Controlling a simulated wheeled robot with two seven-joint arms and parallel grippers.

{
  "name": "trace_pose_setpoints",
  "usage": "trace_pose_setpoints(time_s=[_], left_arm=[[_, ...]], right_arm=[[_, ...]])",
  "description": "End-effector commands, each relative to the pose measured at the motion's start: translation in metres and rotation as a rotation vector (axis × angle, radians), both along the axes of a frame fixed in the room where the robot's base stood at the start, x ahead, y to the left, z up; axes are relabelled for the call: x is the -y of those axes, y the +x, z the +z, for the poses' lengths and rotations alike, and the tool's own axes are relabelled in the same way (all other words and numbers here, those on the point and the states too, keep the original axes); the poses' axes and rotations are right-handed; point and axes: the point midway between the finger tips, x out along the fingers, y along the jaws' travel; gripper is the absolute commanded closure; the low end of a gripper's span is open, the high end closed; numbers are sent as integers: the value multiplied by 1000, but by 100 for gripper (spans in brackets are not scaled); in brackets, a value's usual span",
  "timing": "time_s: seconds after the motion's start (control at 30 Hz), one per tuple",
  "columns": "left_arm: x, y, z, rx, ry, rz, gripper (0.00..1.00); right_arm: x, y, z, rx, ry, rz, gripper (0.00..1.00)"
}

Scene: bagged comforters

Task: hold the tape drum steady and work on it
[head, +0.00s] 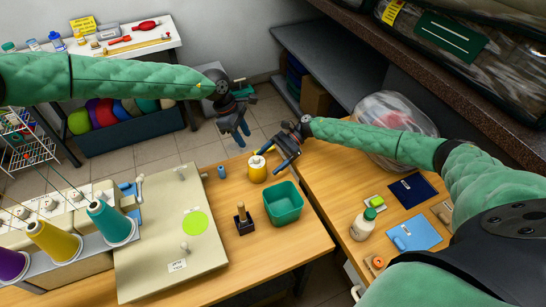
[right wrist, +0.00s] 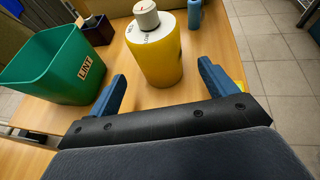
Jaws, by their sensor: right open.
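The tape drum appears to be the yellow cylinder with a white top and knob (head: 257,168), upright on the wooden table near its far right corner. In the right wrist view the drum (right wrist: 160,60) stands just beyond the fingertips, in line with the gap between them. My right gripper (head: 272,159) is open and empty beside the drum. Its blue fingers (right wrist: 163,80) are spread wide. My left gripper (head: 243,141) hangs in the air beyond the table's far edge, fingers pointing down. I cannot make out whether its jaws are apart.
A green bin (head: 284,211), labelled LINT in the right wrist view, stands close to the drum. A dark wooden block with a peg (head: 243,222) and a small blue cylinder (head: 221,172) are nearby. A sewing machine with thread cones (head: 108,221) fills the left side.

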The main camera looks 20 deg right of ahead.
Motion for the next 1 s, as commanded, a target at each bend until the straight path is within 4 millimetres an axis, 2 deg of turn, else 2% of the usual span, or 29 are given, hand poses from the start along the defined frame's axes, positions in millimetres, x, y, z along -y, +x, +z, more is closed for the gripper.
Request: trace_pose_setpoints(time_s=[0.3, 0.43, 0.6, 0.9, 1.0], left_arm=[[0, 0, 0, 0, 0, 0, 64], [0, 0, 0, 0, 0, 0, 64], [0, 0, 0, 0, 0, 0, 64], [0, 0, 0, 0, 0, 0, 64], [0, 0, 0, 0, 0, 0, 64]], right_arm=[[-40, -9, -15, -1, 2, 2, 16], [-52, -12, -21, -1, 1, 0, 16], [-60, -14, -24, -2, 1, -1, 16], [-61, -14, -25, -2, 1, -2, 16], [-61, -14, -25, -2, 1, -2, 35]])
